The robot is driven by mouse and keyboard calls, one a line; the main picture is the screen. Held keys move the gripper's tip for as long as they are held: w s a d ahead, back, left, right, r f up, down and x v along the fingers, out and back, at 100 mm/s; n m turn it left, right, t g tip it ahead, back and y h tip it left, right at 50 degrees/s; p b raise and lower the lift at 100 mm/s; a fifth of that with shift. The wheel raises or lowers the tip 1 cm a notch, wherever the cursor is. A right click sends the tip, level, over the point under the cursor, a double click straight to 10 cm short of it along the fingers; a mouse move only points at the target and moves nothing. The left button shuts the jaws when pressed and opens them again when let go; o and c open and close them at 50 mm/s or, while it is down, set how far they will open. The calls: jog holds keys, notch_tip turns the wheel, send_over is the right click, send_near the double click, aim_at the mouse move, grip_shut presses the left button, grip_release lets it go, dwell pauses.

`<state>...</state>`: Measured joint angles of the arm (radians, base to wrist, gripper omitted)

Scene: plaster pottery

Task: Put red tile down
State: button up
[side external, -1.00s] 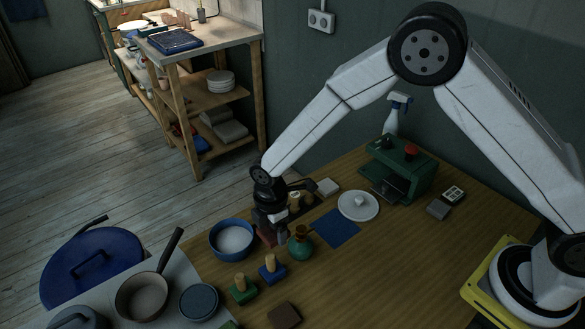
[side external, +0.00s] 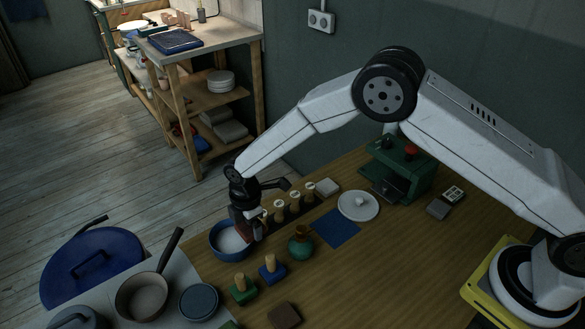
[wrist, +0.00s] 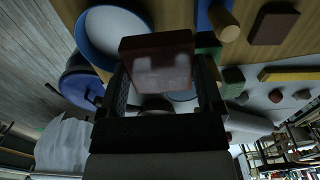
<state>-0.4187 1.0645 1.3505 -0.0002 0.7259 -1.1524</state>
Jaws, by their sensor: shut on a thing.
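My gripper (side external: 244,214) is shut on the red tile (side external: 247,231). In the side view it holds the tile above the table, at the right rim of the blue bowl (side external: 217,250), which has pale white contents. The bowl (wrist: 87,42) shows behind the tile to the left. From the side view I cannot tell how far the tile is above the rim.
A blue square (side external: 336,228), a white lidded plate (side external: 358,206) and a green machine (side external: 402,172) lie right. The front-right table is clear.

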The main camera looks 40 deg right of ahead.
jog(key=shift+w+a+f, duration=0.2)
jog(key=shift+w+f, duration=0.1)
jog(key=shift+w, duration=0.25)
jog(key=shift+w+a+f, duration=0.2)
jog(key=shift+w+f, duration=0.05)
jog(key=shift+w, duration=0.3)
send_over(233, 242)
jog(key=shift+s+f, duration=0.2)
jog(key=shift+f, duration=2.5)
jog(key=shift+f, duration=0.1)
jog(key=shift+w+f, duration=0.2)
jog(key=shift+f, duration=1.5)
jog(key=shift+f, duration=0.2)
jog(key=o, duration=1.1)
